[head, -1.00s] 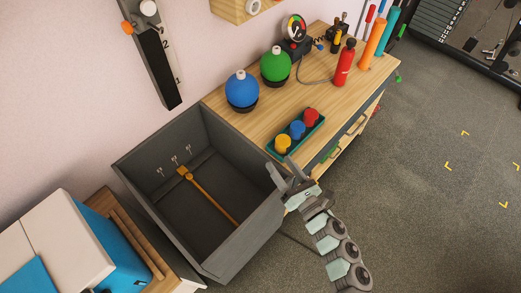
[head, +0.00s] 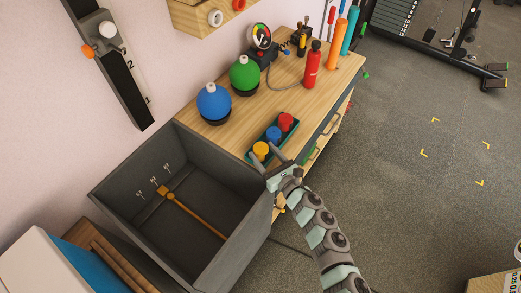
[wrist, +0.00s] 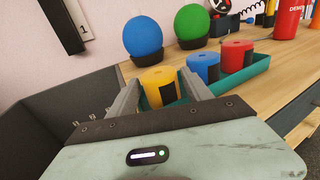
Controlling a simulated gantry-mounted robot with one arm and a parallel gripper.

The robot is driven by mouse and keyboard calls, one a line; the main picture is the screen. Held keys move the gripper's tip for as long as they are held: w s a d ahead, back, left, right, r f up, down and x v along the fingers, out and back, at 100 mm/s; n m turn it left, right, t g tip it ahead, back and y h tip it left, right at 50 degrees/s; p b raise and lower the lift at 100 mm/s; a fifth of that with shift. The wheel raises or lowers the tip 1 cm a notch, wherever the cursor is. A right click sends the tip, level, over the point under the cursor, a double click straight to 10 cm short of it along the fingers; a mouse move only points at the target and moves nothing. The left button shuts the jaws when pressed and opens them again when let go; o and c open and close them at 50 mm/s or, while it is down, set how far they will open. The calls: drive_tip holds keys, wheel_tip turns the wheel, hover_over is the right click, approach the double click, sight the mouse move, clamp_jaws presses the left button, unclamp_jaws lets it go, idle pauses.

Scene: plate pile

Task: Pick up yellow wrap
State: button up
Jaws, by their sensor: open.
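The yellow wrap (head: 261,149) is a short upright roll at the near left end of a green tray (head: 251,157) on the wooden bench. In the wrist view the yellow wrap (wrist: 159,86) shows between my two fingers, beyond their bases, with a dark strip on its side. My gripper (head: 264,161) is open and empty, just in front of the tray's near end. In the wrist view my gripper (wrist: 157,85) has one finger on each side of the wrap. I cannot tell whether a finger touches it.
A blue roll (head: 273,134) and a red roll (head: 286,121) stand beside the wrap in the tray. A blue ball (head: 213,102) and a green ball (head: 244,74) sit behind. A deep grey bin (head: 108,207) adjoins the bench on the left.

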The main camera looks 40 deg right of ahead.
drive_tip(key=shift+x, duration=1.1)
drive_tip(key=shift+c, duration=0.2)
drive_tip(key=c, duration=1.1)
